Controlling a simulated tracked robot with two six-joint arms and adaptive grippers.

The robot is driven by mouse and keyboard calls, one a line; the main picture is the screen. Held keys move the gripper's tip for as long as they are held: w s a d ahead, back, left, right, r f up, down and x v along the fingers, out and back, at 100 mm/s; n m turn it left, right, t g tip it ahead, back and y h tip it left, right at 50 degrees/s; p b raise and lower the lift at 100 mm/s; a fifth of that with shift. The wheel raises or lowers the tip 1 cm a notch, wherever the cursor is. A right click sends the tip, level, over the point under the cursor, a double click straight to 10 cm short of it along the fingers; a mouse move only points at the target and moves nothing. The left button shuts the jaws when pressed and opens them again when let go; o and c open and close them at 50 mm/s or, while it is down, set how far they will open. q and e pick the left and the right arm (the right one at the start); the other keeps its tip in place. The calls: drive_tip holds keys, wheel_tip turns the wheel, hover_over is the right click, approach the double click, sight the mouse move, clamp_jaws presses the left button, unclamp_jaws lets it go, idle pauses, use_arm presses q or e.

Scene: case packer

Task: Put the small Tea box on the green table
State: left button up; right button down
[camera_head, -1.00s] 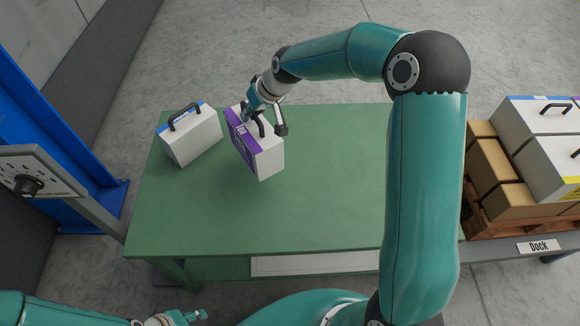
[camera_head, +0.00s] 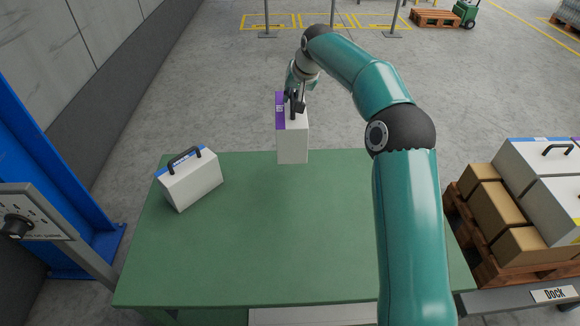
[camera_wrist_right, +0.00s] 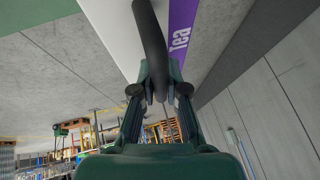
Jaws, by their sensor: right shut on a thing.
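The small Tea box (camera_head: 293,145) is white with a purple side and a dark handle on top. Its purple side with the word "Tea" shows in the right wrist view (camera_wrist_right: 182,38). My right gripper (camera_head: 294,98) is shut on its handle (camera_wrist_right: 150,40). The box hangs upright over the far edge of the green table (camera_head: 270,240); I cannot tell for certain whether its bottom clears the top. My left gripper is not in view.
A white box with a blue stripe and dark handle (camera_head: 192,182) stands at the table's left. Brown cartons (camera_head: 497,207) and white boxes are stacked on a pallet at the right, by the Dock sign (camera_head: 554,294). The table's middle and front are clear.

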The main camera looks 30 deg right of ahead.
sight(291, 119)
wheel_tip(291, 119, down, 12)
drive_tip(key=shift+r+b, duration=0.1)
drive_tip(key=shift+b, duration=0.35)
drive_tip(key=shift+f, duration=2.7)
drive_tip(key=c, duration=1.2)
unclamp_jaws()
drive_tip(key=v, duration=1.2)
drive_tip(key=shift+b, duration=0.35)
drive_tip(key=shift+f, duration=0.1)
